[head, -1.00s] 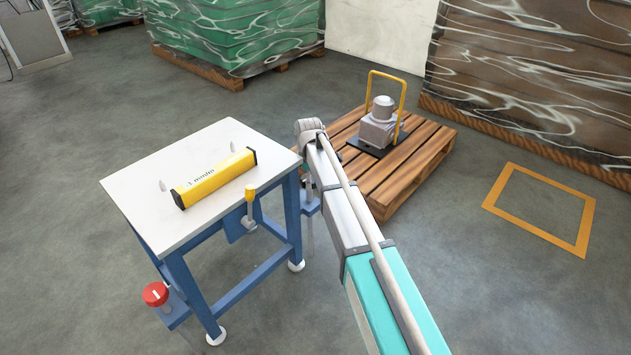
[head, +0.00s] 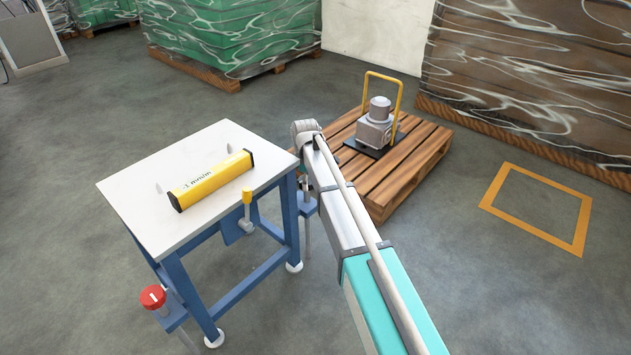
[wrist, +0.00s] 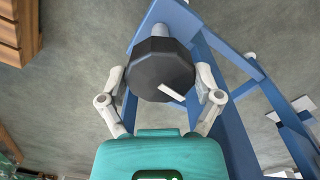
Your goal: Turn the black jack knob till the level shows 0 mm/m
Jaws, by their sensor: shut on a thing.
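The black jack knob (wrist: 158,62) is in the upper middle of the wrist view, a faceted cap with a white pointer mark at its lower right. My gripper (wrist: 161,80) is shut on it, one finger on each side. The yellow level (head: 212,180) lies on the white-topped table (head: 150,222). Its display looks like -1 mm/m; the small sign is hard to be sure of.
A pallet (head: 425,152) with a grey machine (head: 375,128) stands behind my arm. The floor at right is clear around an orange outline (head: 575,245).

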